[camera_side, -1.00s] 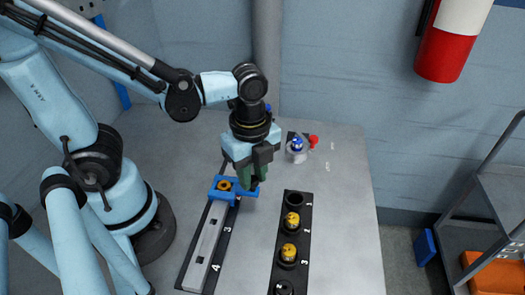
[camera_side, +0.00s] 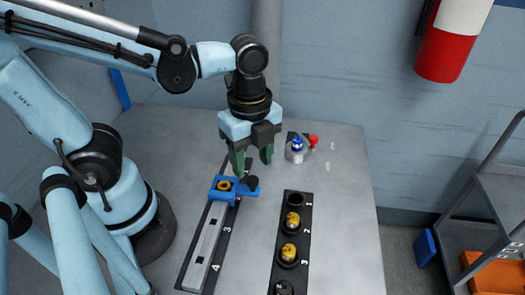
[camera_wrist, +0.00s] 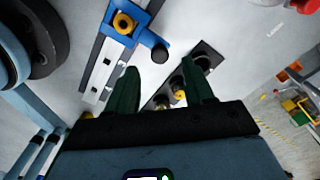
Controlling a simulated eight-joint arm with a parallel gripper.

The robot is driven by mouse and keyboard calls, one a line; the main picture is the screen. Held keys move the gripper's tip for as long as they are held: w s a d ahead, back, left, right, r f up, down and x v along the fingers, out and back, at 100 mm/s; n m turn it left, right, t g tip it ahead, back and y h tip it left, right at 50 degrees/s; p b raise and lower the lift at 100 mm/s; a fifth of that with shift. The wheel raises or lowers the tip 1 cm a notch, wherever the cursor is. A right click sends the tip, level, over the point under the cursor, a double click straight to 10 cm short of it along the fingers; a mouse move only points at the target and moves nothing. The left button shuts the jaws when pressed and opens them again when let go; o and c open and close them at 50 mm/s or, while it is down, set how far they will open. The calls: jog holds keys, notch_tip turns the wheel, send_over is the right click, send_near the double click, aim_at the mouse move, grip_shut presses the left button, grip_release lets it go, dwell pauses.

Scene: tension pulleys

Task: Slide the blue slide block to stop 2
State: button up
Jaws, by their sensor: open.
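The blue slide block (camera_side: 225,188) sits on the slide rail (camera_side: 207,245), beyond mark 3 toward the rail's far end. It has a yellow-orange ring on top and a side arm ending in a black knob (camera_side: 252,184). Marks 3 and 4 are readable on the rail; I see no mark 2 on it. My gripper (camera_side: 253,170) is open and empty, above the knob, with its green fingers spread and pointing down. In the wrist view, the block (camera_wrist: 128,22) and knob (camera_wrist: 160,52) show beyond my fingertips (camera_wrist: 160,70).
A black numbered strip (camera_side: 292,218) with yellow pieces in some holes lies to the right of the rail. A small blue-topped fixture (camera_side: 297,150) and a red knob (camera_side: 313,141) stand farther back. Bare table lies right of the strip.

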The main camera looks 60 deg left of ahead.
notch_tip(320, 180, up, 8)
dwell(0.5)
jog(key=shift+f, duration=0.15)
jog(key=w+a+f+n+t, duration=0.4)
jog(key=w+a+n+t, duration=0.1)
jog(key=n, duration=1.3)
jog(key=shift+w+a+t, duration=0.15)
jog(key=shift+a+t, duration=0.7)
jog(key=shift+t, duration=0.25)
